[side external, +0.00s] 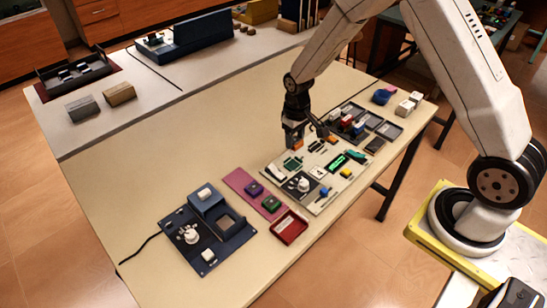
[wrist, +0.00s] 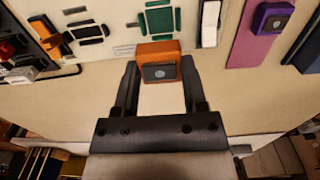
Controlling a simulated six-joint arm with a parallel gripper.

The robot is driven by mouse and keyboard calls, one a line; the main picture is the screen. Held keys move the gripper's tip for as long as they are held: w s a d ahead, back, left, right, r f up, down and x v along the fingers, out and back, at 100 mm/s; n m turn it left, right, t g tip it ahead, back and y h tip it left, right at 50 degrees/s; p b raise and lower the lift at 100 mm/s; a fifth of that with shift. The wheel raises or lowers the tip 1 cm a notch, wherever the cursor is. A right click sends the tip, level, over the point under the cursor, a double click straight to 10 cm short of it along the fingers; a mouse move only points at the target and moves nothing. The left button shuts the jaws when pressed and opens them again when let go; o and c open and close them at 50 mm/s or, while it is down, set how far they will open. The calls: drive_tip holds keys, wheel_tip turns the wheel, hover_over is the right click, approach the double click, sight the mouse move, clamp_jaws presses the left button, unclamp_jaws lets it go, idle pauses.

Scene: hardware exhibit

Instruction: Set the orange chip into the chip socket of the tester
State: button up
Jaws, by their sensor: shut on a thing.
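The orange chip (wrist: 159,62) is a small block with a dark face and a pale round mark. My gripper (wrist: 160,76) is shut on it, with one finger at each side, in the wrist view. In the side view my gripper (side external: 308,137) hangs over the far left part of the white panel, and the chip (side external: 298,145) shows orange at its fingertips. The dark blue tester (side external: 212,252) lies at the near left of the table, well away from my gripper. A dark square recess (side external: 230,223), apparently the chip socket, is on its right side.
A pink mat (side external: 239,178) with a purple chip (side external: 254,189) and a green chip (side external: 271,204) lies between the panel (side external: 326,203) and tester. A red tray (side external: 289,229) sits at its near end. Dark trays (side external: 388,131) stand right of the panel. The table's left middle is clear.

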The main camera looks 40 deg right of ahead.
sight(293, 164)
drive_tip(key=shift+f, duration=0.15)
drive_tip(key=shift+f, duration=2.95)
drive_tip(key=shift+f, duration=0.65)
idle(0.7)
drive_tip(key=o, duration=1.1)
drive_tip(key=shift+o, duration=0.5)
drive_tip(key=shift+r, duration=0.15)
drive_tip(key=shift+r, duration=3.6)
